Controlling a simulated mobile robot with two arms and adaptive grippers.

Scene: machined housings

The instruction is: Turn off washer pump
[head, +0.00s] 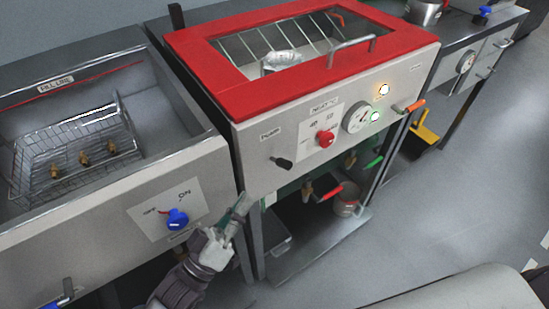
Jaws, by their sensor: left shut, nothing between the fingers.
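The washer is the steel unit with a red-framed lid (205,56) in the middle of the head view. On its front panel, a black pump lever (283,163) sits below a label that appears to read PUMP. My left gripper (240,206) is shut and empty. It is below and left of the lever, in front of the gap between the washer and the left basin, and apart from the lever. My right gripper is not in view.
A red knob (325,138), a gauge (357,117) and two lit lamps share the washer panel. The left basin (75,207) holds a wire basket and has a blue OFF/ON knob (177,219) close to my left gripper. Red and green valve handles are under the washer.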

